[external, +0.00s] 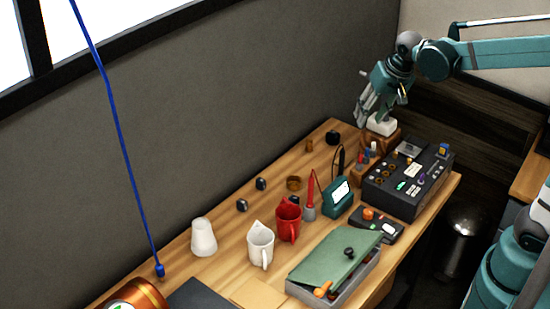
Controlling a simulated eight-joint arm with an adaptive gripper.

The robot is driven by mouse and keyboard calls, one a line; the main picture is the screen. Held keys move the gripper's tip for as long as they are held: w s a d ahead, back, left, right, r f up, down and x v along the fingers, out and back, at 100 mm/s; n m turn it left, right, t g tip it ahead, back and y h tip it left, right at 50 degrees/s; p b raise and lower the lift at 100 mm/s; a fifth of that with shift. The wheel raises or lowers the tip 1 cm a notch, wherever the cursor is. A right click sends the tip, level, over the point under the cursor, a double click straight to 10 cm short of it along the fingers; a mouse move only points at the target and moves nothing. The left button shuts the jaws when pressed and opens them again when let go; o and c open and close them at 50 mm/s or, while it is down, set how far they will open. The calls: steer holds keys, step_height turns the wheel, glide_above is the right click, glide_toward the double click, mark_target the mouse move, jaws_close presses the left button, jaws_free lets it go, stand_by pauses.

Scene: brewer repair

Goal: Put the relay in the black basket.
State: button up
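My gripper (369,114) hangs at the back of the wooden table, fingers pointing down. It is beside or just above a white piece (382,124) on a brown wooden block; I cannot tell whether they touch, or whether the fingers are open or shut. I cannot tell which part is the relay. A black panel box (395,197) at the right carries several small parts, and a small blue and yellow piece (443,150) sits at its back right corner. No black basket can be made out.
A green-lidded tray (333,259), a green meter (338,196) and a small dark box (375,224) are nearby. A blue cord (121,135) hangs at left.

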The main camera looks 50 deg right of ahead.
steer(key=s+a+f+n+t+b, duration=0.1)
steer(key=s+a+f+n+b, duration=0.1)
steer(key=s, duration=0.8)
steer(key=s+a+f+n+t+b, duration=0.2)
steer(key=s+a+f+n, duration=0.2)
steer(key=s, duration=0.6)
steer(key=shift+a+n+y, duration=0.3)
steer(key=shift+a+n, duration=0.35)
steer(key=shift+n, duration=0.05)
